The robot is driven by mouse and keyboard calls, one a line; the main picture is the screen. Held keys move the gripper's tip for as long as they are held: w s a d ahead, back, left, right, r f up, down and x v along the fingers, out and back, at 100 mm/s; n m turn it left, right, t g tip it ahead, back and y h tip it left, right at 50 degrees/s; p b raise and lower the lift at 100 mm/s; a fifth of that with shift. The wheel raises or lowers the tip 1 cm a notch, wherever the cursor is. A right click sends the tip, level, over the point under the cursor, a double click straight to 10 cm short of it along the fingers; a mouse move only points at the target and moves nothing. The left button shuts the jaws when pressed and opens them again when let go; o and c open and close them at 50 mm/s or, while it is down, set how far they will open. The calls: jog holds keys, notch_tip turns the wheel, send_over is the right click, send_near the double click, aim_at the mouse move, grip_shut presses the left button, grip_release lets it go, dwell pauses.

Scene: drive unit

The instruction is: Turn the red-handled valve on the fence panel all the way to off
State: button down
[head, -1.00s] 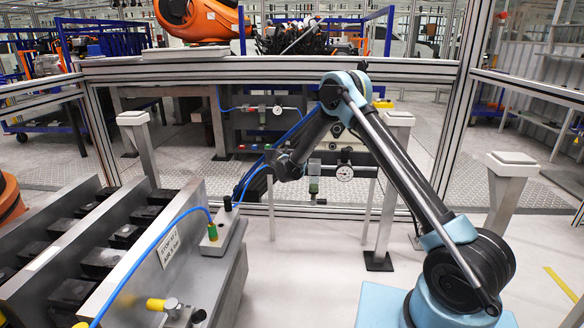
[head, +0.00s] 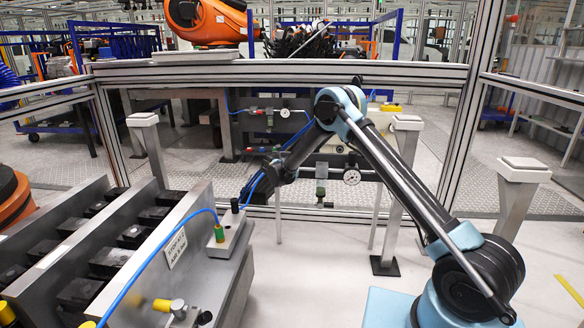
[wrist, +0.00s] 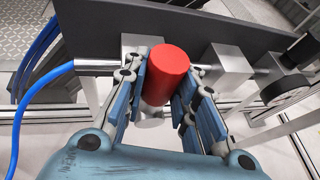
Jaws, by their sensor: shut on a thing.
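The red valve handle (wrist: 168,75) shows in the wrist view as a thick red cylinder, its end turned towards the camera. The blue finger pads of my gripper (wrist: 160,88) are shut on it from both sides. Behind it are a grey metal block and the dark fence panel (wrist: 225,38). In the head view my gripper (head: 281,172) is at the left part of the fence panel, left of the round gauge. There the gripper and arm hide most of the valve, so the handle's angle cannot be told.
A white-faced gauge (head: 352,177) and a green regulator (head: 320,190) sit right of my gripper. A blue hose (wrist: 30,88) runs close on the left in the wrist view. A grey fixture (head: 180,255) fills the lower left. Posts stand at right.

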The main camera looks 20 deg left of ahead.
jog(key=shift+d+f, duration=0.1)
jog(key=shift+f, duration=0.05)
jog(key=c, duration=1.3)
grip_release()
jog(key=v, duration=1.2)
